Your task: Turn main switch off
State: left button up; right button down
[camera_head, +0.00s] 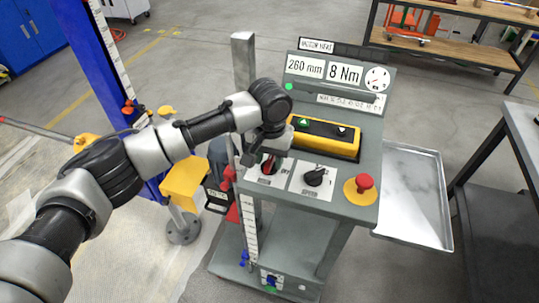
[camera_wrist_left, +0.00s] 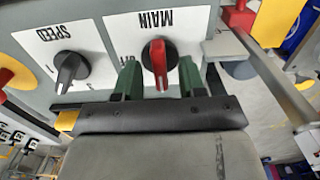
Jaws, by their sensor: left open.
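The main switch (camera_wrist_left: 160,62) is a red-handled rotary knob on a white plate labelled MAIN. It also shows in the head view on the console's sloped panel (camera_head: 268,168), partly covered by my gripper. My left gripper (camera_head: 262,158) is over it from above. In the left wrist view the two green fingers of the left gripper (camera_wrist_left: 159,75) are open, one on each side of the red handle, with a gap at both sides. The handle lies in line with the fingers. My right gripper is not in view.
Beside the switch is a black SPEED knob (camera_wrist_left: 71,68). A red emergency button (camera_head: 364,182) on a yellow base sits further right. A yellow pendant (camera_head: 325,138) with arrow buttons lies behind. The display (camera_head: 330,75) reads 260 mm and 8 Nm. A metal tray (camera_head: 412,195) is at right.

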pick_arm(q)
jog(key=shift+f, duration=0.2)
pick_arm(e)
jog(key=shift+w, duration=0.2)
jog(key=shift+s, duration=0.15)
pick_arm(q)
grip_shut()
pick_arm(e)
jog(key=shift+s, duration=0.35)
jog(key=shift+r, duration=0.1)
